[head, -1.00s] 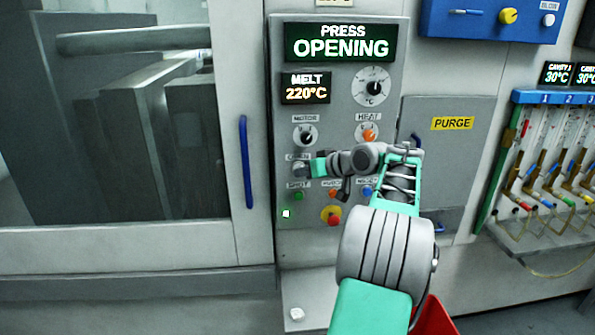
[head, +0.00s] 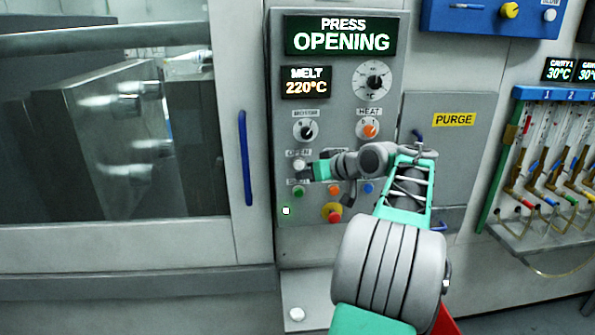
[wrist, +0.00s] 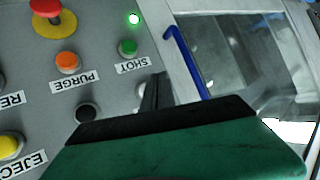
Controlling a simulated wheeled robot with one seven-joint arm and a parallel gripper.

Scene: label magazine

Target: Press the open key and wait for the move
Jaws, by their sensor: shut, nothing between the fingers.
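The open key (head: 299,165), a pale round button under the OPEN label, sits on the grey control panel (head: 290,235) in the head view. My gripper (head: 311,171) is shut and empty, its tip just right of the key; a small gap seems to show between them. The display (head: 341,37) reads PRESS OPENING. Behind the window, the press's grey mould block (head: 105,135) stands with bright rods at its right face.
The green SHOT button (head: 299,191), orange PURGE button (head: 333,190) and red emergency stop (head: 334,216) lie below the open key. A black button (wrist: 87,112) shows beside the fingers in the wrist view. The blue door handle (head: 245,158) is left of the panel.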

